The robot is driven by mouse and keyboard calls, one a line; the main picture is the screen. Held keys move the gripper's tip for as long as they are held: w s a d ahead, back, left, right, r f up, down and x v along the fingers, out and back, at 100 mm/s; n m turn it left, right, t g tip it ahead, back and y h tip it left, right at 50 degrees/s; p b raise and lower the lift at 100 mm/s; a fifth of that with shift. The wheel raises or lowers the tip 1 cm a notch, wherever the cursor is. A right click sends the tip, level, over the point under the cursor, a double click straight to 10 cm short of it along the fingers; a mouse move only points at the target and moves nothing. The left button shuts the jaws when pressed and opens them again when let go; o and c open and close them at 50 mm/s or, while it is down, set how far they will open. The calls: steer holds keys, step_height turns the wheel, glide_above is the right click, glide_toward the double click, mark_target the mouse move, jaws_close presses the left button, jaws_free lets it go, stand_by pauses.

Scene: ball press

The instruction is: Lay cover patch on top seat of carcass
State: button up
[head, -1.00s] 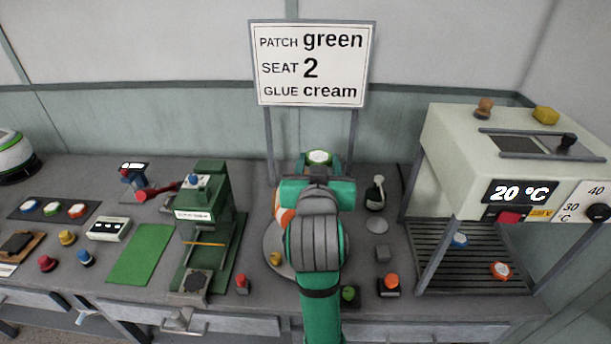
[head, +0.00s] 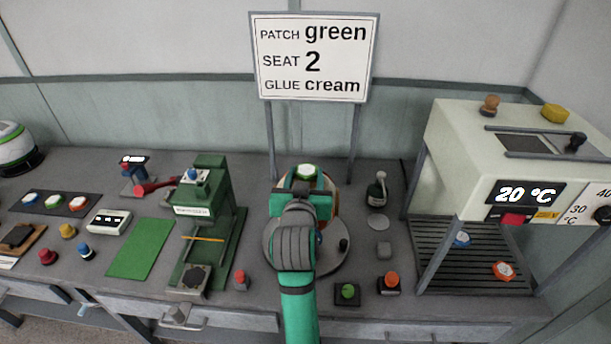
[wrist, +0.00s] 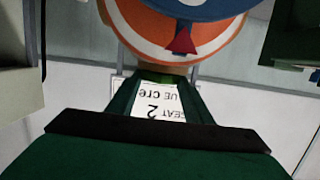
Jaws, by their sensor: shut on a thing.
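The carcass is a ball with orange, white and blue panels (head: 333,209). It stands on a round grey turntable (head: 337,262), mostly hidden behind my arm in the head view. In the wrist view the carcass (wrist: 207,38) fills the upper middle, with a red triangle on it. My gripper (head: 305,185) is shut on the cover patch, a white disc with a green rim (head: 306,171), at the top of the carcass. In the wrist view a green edge (wrist: 160,76) shows between the fingertips, close to the carcass. I cannot tell whether the patch touches the seat.
A sign (head: 313,58) reads patch green, seat 2, glue cream. A green press (head: 208,215) stands left; a white heater cabinet (head: 470,160) with a slatted shelf stands right. A small bottle (head: 376,193) and buttons (head: 347,292) are near the turntable. A dark tray (head: 40,196) holds discs.

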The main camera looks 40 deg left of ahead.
steer(key=shift+f, duration=0.1)
steer(key=o, duration=1)
